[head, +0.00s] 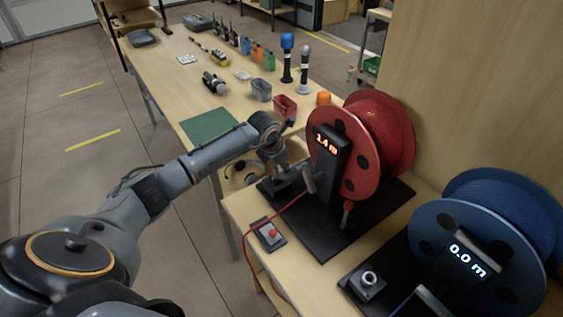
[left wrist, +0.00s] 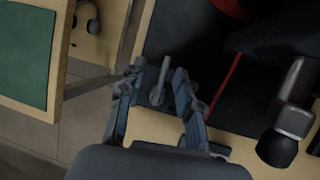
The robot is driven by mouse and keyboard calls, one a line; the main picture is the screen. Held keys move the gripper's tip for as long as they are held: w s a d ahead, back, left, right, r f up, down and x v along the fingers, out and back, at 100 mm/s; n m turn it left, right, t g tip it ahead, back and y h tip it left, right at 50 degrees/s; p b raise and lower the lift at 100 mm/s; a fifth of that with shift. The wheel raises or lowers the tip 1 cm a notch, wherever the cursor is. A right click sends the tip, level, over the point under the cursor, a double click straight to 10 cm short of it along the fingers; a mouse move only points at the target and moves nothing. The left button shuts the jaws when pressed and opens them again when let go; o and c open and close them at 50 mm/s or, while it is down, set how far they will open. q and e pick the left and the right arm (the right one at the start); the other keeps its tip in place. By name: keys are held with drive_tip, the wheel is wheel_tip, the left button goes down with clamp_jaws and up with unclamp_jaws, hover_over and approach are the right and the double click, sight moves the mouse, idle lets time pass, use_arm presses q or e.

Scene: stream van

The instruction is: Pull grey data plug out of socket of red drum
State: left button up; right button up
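My left gripper (head: 282,185) is over the left part of this base, and hides the socket area in the head view. In the left wrist view, my left gripper (left wrist: 160,72) is open, with one finger on each side of a small grey piece (left wrist: 160,82), which looks like the grey plug. A gap shows on both sides of it. The socket cannot be made out clearly. My right gripper is not in view.
A crank with a dark knob (left wrist: 277,148) is close to the right of my left gripper. A red cable (head: 250,238) runs over the table edge, beside a red-button box (head: 268,233). The blue drum (head: 480,240) stands at the right. A green mat (head: 209,124) lies on the table behind.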

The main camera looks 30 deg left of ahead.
use_arm(q)
clamp_jaws()
drive_tip(key=shift+r+p, duration=0.85)
drive_tip(key=shift+r, duration=0.55)
idle(0.5)
drive_tip(key=shift+r, duration=0.2)
drive_tip(key=shift+r+p, duration=0.65)
drive_tip(key=shift+r, duration=0.55)
